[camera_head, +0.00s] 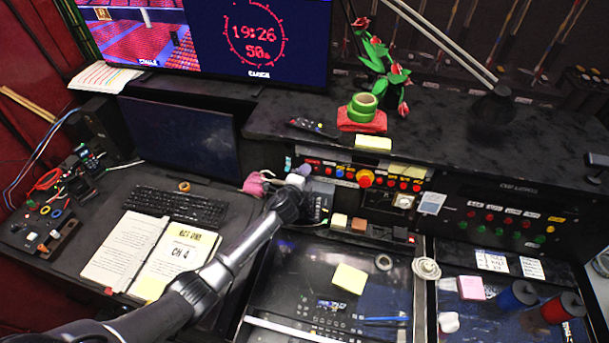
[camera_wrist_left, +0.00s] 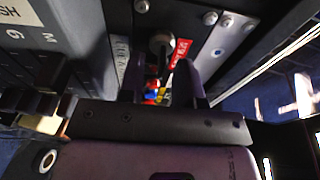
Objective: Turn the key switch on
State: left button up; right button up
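A small key-like piece with a dark round head (camera_wrist_left: 161,42), which looks like the key switch, stands out from a grey panel in the left wrist view, beside a red label. My left gripper (camera_wrist_left: 160,78) has its two dark fingers apart, one on each side of this piece. A gap shows between the fingers, and I see no firm contact. In the head view my left arm reaches up from the lower left to the left end of the button panel, with the left gripper (camera_head: 295,184) there. The arm and gripper hide the key switch in that view. My right gripper is not in view.
The button panel (camera_head: 345,173) has several coloured buttons and a larger orange-red knob (camera_head: 365,178). A keyboard (camera_head: 172,203) and open binder (camera_head: 150,252) lie left of the arm. A yellow note (camera_head: 349,278) lies on the lower console.

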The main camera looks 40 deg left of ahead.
pick_arm(q)
jog(key=v, duration=1.3)
jog(key=shift+s, duration=0.35)
jog(key=shift+d, duration=0.1)
